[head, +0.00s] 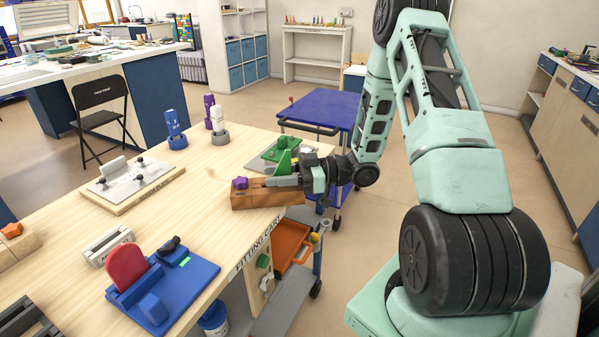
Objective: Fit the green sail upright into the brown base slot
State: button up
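The brown base (262,199) is a long wooden block at the right edge of the fitting table, with a purple knob (240,183) on its left end. The green sail (283,163) stands upright as a pointed piece above the base. My gripper (281,182) reaches in from the right, low over the base, and its fingers appear closed on the lower part of the sail. The fingers hide the sail's bottom edge and the slot, so I cannot tell whether the sail sits in it.
Behind the base is a grey plate (258,164) with another green piece (282,149). A blue-topped cart (325,108) stands behind. Blue (174,128) and white pegs (217,119), a metal plate fixture (138,180) and a blue fixture (190,272) occupy the table. Its middle is clear.

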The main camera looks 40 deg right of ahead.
jog(key=b+v, duration=0.1)
jog(key=v, duration=1.6)
